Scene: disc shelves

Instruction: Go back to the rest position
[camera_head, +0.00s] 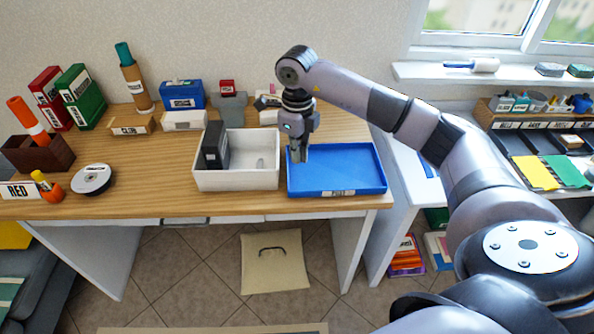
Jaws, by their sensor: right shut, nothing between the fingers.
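My right gripper (300,152) points down over the left part of the blue tray (372,185). It is shut with nothing in it. I cannot tell whether its fingertips touch the tray. My right arm reaches in from the lower right and bends down above the desk. My left gripper does not show.
A white bin (235,181) with a black case (213,146) stands left of the tray on the wooden desk (140,185). Red and green binders (82,97), a cardboard tube (136,85) and a round disc (91,178) stand further left.

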